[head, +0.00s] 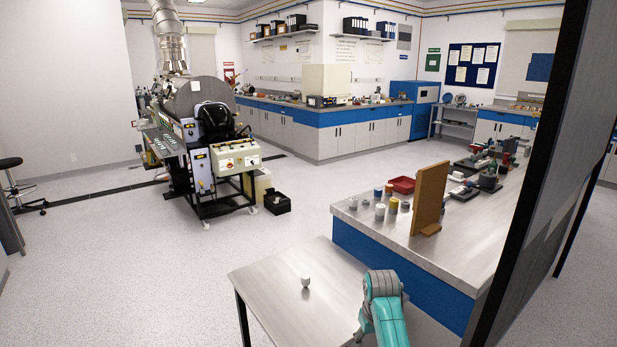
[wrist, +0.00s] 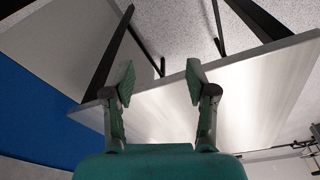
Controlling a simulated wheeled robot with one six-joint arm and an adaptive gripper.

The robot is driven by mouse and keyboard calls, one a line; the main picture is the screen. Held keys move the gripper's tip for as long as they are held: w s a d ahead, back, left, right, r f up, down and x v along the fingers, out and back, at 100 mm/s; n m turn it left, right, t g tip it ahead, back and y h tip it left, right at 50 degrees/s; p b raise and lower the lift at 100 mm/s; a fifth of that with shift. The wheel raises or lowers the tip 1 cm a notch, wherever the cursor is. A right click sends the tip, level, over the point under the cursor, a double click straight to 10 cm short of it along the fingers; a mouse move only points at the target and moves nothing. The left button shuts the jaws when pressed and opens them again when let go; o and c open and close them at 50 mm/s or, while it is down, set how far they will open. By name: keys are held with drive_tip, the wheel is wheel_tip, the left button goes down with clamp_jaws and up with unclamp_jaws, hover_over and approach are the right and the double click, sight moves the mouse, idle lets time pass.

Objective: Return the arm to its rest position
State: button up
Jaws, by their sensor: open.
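My gripper (wrist: 160,82) shows in the wrist view with its two green-padded fingers spread apart and nothing between them. Beyond the fingers are a grey metal tabletop (wrist: 255,98) and dark table legs. My teal arm (head: 383,310) shows at the bottom right of the head view, over the near metal table (head: 285,320). The gripper's fingers cannot be made out in the head view. A small whitish object (head: 305,282) stands on that table to the left of my arm, apart from it.
A blue-sided bench (head: 440,235) behind the table holds an upright brown board (head: 429,195), several small jars and a red tray (head: 401,185). A dark post (head: 535,170) stands close on the right. A burner machine (head: 205,125) stands at far left. Open floor (head: 200,255) lies between.

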drive_tip(key=s+f+t, duration=0.4)
drive_tip(key=s+f, duration=1.5)
drive_tip(key=s+d+f+m+t, duration=0.1)
drive_tip(key=s+f+t, duration=0.1)
drive_tip(key=s, duration=0.8)
drive_tip(key=s+r+t, duration=0.2)
drive_tip(key=s+r, duration=0.3)
drive_tip(key=s, duration=0.5)
drive_tip(key=s+r+t, duration=0.2)
drive_tip(key=s+r, duration=0.4)
drive_tip(key=s, duration=0.4)
drive_tip(key=s+r+t, duration=0.1)
drive_tip(key=s+r, duration=0.4)
drive_tip(key=r, duration=0.4)
drive_tip(key=s+r+m+t, duration=0.1)
drive_tip(key=s+r+t, duration=0.1)
drive_tip(key=s+r, duration=0.3)
wheel_tip(320, 180, up, 4)
drive_tip(key=shift+s+d+f, duration=0.15)
drive_tip(key=shift+d, duration=0.15)
drive_tip(key=shift+o, duration=0.5)
drive_tip(key=shift+m, duration=0.3)
